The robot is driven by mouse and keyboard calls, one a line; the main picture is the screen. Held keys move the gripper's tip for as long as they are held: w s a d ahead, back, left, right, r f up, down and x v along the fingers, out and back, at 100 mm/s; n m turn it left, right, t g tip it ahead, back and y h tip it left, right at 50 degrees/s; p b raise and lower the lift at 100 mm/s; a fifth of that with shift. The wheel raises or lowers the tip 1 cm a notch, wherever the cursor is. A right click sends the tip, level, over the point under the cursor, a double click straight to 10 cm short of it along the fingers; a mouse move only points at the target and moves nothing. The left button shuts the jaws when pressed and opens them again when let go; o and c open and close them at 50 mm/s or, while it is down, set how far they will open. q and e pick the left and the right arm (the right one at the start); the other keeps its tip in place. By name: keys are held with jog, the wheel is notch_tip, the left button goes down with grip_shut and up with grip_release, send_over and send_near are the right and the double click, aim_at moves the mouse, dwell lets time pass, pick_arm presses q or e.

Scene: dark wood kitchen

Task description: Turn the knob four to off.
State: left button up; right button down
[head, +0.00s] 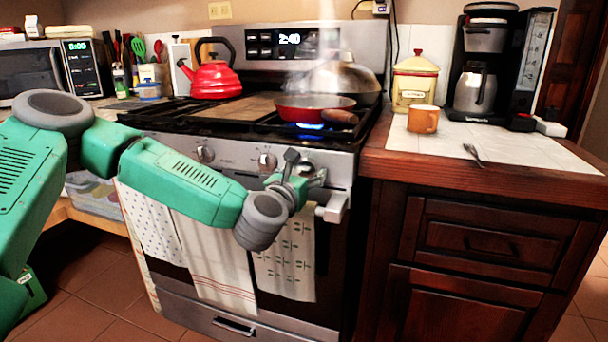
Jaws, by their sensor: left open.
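The stove (235,150) has a steel front panel with a row of knobs. A left knob (205,154) and a middle knob (267,161) show clearly. My left gripper (304,168) is open at the right end of the panel, in front of the place right of the middle knob. A metallic shape there may be the rightmost knob, but the fingers largely cover it, so I cannot tell whether they touch it. A blue flame (310,126) burns under a red pan (314,107) on the front right burner. My right gripper is out of view.
A red kettle (213,80) stands at the back left of the stove. Towels (285,262) hang on the oven handle (337,207) below my left arm. An orange mug (423,119), a fork (473,153) and a coffee maker (478,75) are on the right counter.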

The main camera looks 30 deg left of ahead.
pick_arm(q)
jog(key=c, duration=1.1)
jog(key=shift+m, duration=0.4)
jog(key=m+p, duration=0.1)
jog(key=m, duration=0.3)
jog(key=shift+p, duration=0.35)
jog(key=m+p, duration=0.2)
jog(key=m, duration=0.2)
jog(key=shift+a+r+m, duration=0.1)
jog(key=shift+m, duration=0.2)
jog(key=m+p, duration=0.3)
jog(key=m, duration=0.3)
jog(key=shift+s+m+p, duration=0.1)
jog(key=shift+m+p, duration=0.6)
jog(key=shift+m, duration=0.6)
jog(key=shift+f, duration=0.2)
